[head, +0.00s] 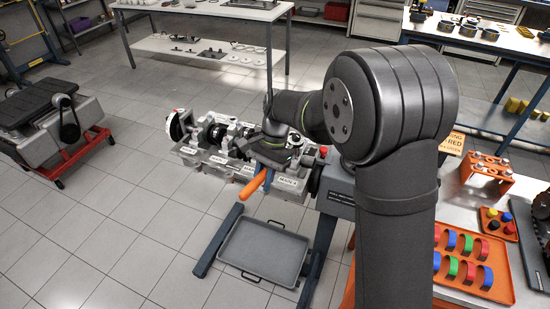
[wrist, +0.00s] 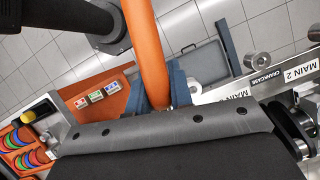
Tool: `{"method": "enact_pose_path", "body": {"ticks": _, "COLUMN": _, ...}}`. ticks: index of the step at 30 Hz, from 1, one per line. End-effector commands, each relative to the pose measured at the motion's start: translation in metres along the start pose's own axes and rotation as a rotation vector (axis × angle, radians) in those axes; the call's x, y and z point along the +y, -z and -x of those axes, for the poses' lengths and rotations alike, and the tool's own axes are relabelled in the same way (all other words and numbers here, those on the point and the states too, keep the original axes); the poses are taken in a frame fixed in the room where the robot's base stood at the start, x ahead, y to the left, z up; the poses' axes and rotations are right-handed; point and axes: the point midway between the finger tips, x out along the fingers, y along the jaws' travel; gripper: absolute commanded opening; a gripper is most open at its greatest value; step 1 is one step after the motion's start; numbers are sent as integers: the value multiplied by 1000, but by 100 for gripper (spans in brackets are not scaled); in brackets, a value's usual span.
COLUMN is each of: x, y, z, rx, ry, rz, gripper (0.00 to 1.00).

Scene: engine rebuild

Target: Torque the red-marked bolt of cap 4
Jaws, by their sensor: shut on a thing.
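My gripper (head: 266,170) is shut on an orange-handled tool (head: 256,184), over the near side of the engine block (head: 212,170). In the wrist view the orange handle (wrist: 148,45) runs up between the two blue fingers of my gripper (wrist: 158,92). The tool's working end is hidden. The block carries a crankshaft and a row of caps with white labels. A "MAIN 2" label (wrist: 301,72) and a "CRANKCASE" label shows in the wrist view. My arm covers part of the block. I cannot make out cap 4 or a red-marked bolt.
A grey tray (head: 262,250) lies low beside the engine stand's blue legs. At right, a bench holds an orange tray (head: 503,285) of coloured shells and an orange rack (head: 488,168). A red-framed machine (head: 50,160) stands at left. Open floor lies between.

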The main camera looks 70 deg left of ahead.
Motion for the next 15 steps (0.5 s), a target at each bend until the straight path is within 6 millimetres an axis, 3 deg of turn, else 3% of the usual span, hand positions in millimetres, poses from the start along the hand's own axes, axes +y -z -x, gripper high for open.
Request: {"method": "enact_pose_path", "body": {"ticks": 15, "x": 0, "y": -9, "z": 23, "rx": 1, "ry": 1, "rz": 1, "gripper": 0}}
